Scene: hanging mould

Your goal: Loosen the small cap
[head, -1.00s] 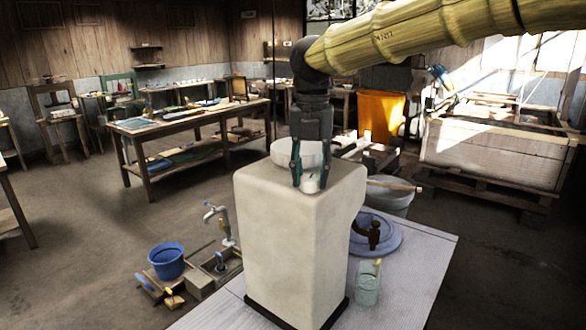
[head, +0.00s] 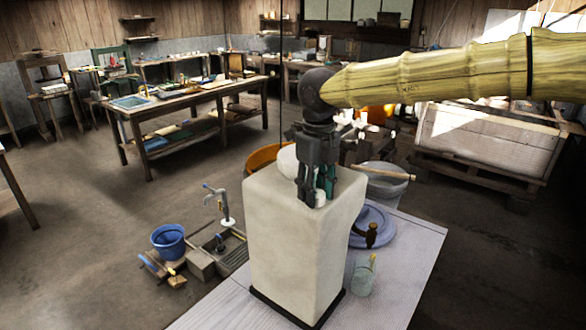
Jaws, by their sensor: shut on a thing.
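A tall off-white container (head: 295,245) stands upright on the pale table. On its top, a larger white round cap (head: 286,160) shows behind and left of my gripper, partly hidden by it. The small white cap (head: 320,200) sits at the front right of the top. My gripper (head: 318,193) points down, with its dark and teal fingers shut around the small cap. The fingers hide much of the cap, and I cannot tell whether it has lifted off its seat.
On the table (head: 395,290), a blue round lid-like piece (head: 372,228) with a dark tap-like part and a pale green jar (head: 364,278) stand right of the container. A grey bucket (head: 385,185) is behind. A blue bucket (head: 169,240) and a tap stand at left.

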